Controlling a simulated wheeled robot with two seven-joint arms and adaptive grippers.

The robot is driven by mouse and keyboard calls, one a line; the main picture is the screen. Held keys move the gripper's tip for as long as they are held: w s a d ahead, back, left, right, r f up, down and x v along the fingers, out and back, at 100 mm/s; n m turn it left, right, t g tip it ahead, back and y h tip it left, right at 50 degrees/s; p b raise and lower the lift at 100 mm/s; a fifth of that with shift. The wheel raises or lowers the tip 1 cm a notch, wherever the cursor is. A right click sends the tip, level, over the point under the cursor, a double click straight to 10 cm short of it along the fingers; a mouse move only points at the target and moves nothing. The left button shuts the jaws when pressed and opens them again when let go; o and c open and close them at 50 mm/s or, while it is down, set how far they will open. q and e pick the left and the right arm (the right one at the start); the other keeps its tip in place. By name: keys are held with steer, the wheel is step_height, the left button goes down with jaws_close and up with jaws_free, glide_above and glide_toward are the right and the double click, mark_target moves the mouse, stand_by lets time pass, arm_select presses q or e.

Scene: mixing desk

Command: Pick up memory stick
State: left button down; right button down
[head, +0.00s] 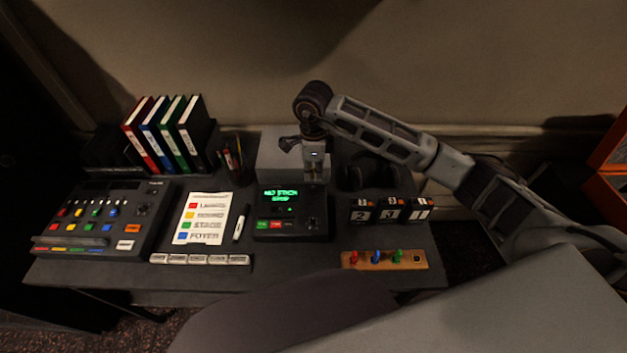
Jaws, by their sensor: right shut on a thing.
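A wooden rack (350,262) lies at the front right of the desk. In it stand a red memory stick (354,257), a blue memory stick (376,257) and a green memory stick (397,256); a dark square spot shows at its right end. My right gripper (315,178) points down at the back of a black recorder (290,229) with a green-lit screen. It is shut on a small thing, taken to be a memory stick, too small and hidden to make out. My left gripper is out of view.
A mixing panel (97,222), a colour-coded card (202,218) and a white marker (239,228) are left of the recorder. Binders (170,133) and a pen cup (231,160) stand behind. Number blocks (389,209) and headphones (370,172) sit to the right. A grey box (281,155) stands behind the recorder.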

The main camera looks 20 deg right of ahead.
steer(key=shift+r, duration=1.55)
